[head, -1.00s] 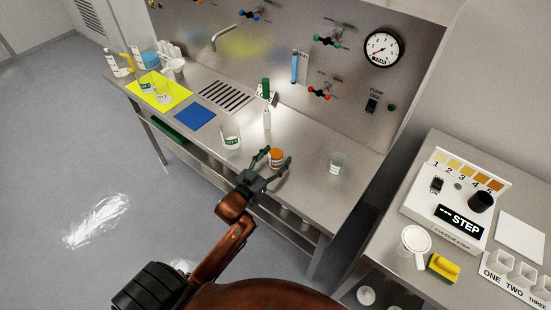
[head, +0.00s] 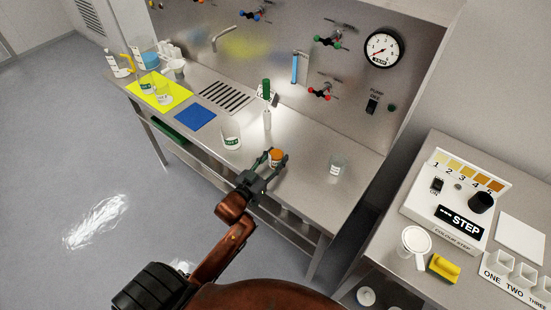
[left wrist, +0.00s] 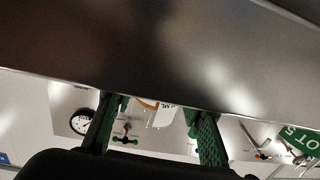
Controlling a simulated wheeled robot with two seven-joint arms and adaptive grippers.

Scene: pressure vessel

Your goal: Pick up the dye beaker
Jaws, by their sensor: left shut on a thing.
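The dye beaker (head: 277,156), a small clear beaker with orange contents and a white label, stands near the front edge of the steel bench (head: 310,176). My left gripper (head: 273,163) reaches it from the front and is shut on it, with one finger on each side. The beaker looks upright, at bench height. My right gripper is not in view.
A labelled beaker (head: 231,134) stands to the left and a clear one (head: 336,166) to the right. A blue mat (head: 195,117) and yellow mat (head: 172,97) lie farther left. A side table holds a STEP device (head: 440,205).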

